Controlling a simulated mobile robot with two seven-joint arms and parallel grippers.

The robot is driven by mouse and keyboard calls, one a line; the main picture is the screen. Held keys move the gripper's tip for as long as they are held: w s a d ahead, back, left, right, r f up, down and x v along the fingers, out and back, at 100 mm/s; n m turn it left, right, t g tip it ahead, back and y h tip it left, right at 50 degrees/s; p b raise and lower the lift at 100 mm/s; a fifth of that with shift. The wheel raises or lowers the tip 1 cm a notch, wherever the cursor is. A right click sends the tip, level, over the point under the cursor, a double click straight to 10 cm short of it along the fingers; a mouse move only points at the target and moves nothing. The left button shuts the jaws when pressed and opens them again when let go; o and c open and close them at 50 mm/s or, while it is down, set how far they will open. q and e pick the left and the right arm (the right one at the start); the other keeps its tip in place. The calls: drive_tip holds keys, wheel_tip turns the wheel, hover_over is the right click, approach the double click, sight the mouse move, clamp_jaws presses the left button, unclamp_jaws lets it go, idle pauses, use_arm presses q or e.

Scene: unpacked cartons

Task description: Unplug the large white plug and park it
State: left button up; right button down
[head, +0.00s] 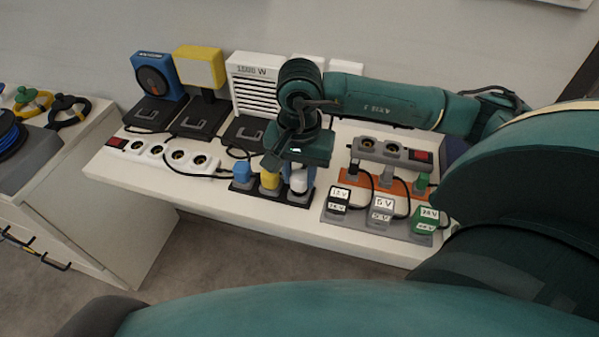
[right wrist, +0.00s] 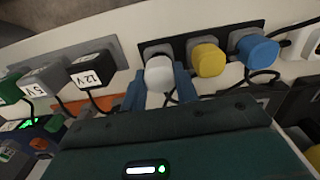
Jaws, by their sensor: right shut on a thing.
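The large white plug (head: 299,182) is at the right end of a black holder strip (head: 272,192), beside a yellow plug (head: 269,182) and a blue plug (head: 242,173). My right gripper (head: 299,172) reaches down over the white plug and partly hides it. In the right wrist view the white plug (right wrist: 159,76) is between the two blue fingers of my right gripper (right wrist: 160,88), which is shut on it. It is at a grey seat (right wrist: 157,49) on the strip; whether it is fully down cannot be told. My left gripper is not in view.
A white power strip (head: 172,157) with open sockets and a red switch lies to the left. Appliances, including a white heater (head: 252,82), stand behind. A grey socket block (head: 380,150) and labelled adapters (head: 382,212) are to the right. Black cords run close by.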

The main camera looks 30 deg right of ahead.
drive_tip(key=shift+b, duration=0.3)
idle(0.9)
drive_tip(key=shift+f+b, duration=0.4)
drive_tip(key=shift+b, duration=0.25)
drive_tip(key=shift+b, duration=0.35)
idle(1.0)
drive_tip(key=shift+f+b, duration=0.25)
drive_tip(key=shift+b, duration=0.1)
drive_tip(key=c, duration=1)
unclamp_jaws()
